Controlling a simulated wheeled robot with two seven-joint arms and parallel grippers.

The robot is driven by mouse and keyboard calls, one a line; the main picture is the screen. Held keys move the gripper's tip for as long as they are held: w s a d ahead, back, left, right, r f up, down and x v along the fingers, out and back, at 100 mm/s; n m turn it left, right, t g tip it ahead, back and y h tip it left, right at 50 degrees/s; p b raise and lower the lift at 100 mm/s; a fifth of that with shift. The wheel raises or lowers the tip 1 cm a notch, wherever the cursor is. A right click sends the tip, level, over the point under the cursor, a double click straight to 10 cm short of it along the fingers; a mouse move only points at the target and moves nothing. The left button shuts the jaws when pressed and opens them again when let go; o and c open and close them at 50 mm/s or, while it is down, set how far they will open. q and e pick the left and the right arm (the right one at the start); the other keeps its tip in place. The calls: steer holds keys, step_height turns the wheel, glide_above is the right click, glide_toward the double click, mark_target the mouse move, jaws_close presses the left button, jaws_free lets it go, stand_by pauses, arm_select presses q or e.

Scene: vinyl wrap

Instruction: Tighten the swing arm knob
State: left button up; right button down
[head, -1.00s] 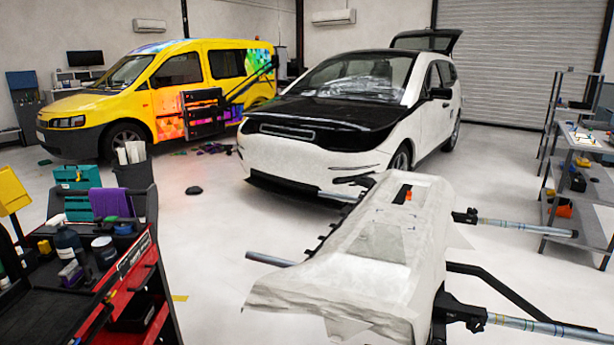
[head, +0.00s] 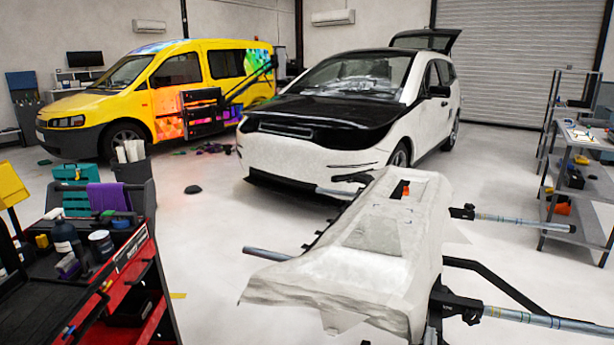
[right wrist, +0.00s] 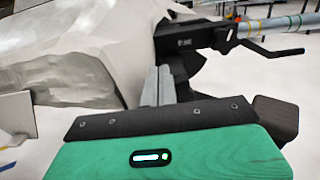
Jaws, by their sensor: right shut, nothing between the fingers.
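The white-wrapped panel (head: 345,255) lies on a stand with black clamps and metal poles on its right side. The near black clamp (head: 462,306) holds a pole; a far clamp (head: 463,213) holds another. In the right wrist view, a black clamp bracket (right wrist: 190,40) with a thin black lever (right wrist: 272,50) sits beside the wrapped panel. My right gripper (right wrist: 160,75) is shut and empty, its grey fingers pointing up at the bracket's underside. I cannot tell whether they touch it. I cannot clearly pick out the knob. My left gripper is not in view.
A red tool cart (head: 130,260) stands at the left. A white car (head: 320,140) and a yellow van (head: 165,85) are behind. A grey shelf rack (head: 580,210) stands at the right. Long poles (head: 530,318) stick out to the right. The floor between is mostly clear.

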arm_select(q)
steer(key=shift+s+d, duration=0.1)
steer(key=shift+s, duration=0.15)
arm_select(e)
steer(key=shift+s, duration=0.1)
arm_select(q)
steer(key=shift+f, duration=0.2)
arm_select(e)
steer(key=shift+s+d+f, duration=0.1)
steer(key=shift+d+f, duration=0.05)
steer(key=shift+f, duration=0.2)
